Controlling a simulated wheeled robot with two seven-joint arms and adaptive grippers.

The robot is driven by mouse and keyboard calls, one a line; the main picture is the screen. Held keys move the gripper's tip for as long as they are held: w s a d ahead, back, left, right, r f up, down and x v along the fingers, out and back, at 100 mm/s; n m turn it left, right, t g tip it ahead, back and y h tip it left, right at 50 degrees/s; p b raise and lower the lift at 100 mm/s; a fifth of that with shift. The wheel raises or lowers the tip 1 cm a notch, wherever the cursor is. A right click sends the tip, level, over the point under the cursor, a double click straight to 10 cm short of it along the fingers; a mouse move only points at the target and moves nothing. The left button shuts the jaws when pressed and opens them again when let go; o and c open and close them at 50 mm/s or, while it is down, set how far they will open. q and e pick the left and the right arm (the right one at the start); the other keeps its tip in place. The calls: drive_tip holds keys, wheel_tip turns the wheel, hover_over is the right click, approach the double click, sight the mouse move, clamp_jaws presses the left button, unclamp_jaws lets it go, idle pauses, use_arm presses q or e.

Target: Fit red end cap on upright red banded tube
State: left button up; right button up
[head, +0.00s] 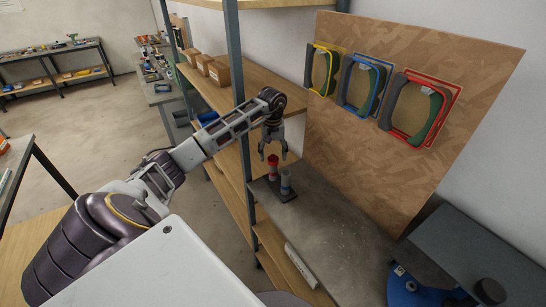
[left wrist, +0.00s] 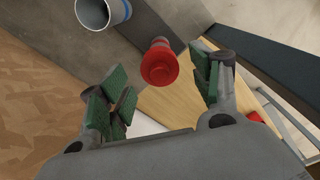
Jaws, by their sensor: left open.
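My left gripper (head: 272,154) is open and empty, just above a red-topped upright tube (head: 273,171) on a dark base (head: 262,190). In the left wrist view the red end cap (left wrist: 159,67), round with a wide flange, shows at the top of this tube, between and beyond the open green-padded fingers of my gripper (left wrist: 160,90). The cap appears to sit on the tube's upper end; whether it is fully seated I cannot tell. The tube below it is mostly hidden by the cap. My right gripper is not in view.
A grey tube with a blue band (head: 286,181) stands open-topped close beside the red one; it also shows in the left wrist view (left wrist: 103,12). A shelf post (head: 240,110) rises left of the base. A board with several coloured frames (head: 455,60) stands behind. The grey bench top (head: 330,235) is mostly clear.

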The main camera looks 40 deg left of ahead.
use_arm(q)
wheel_tip(320, 180, up, 10)
idle(0.6)
drive_tip(key=shift+f, duration=0.1)
idle(0.9)
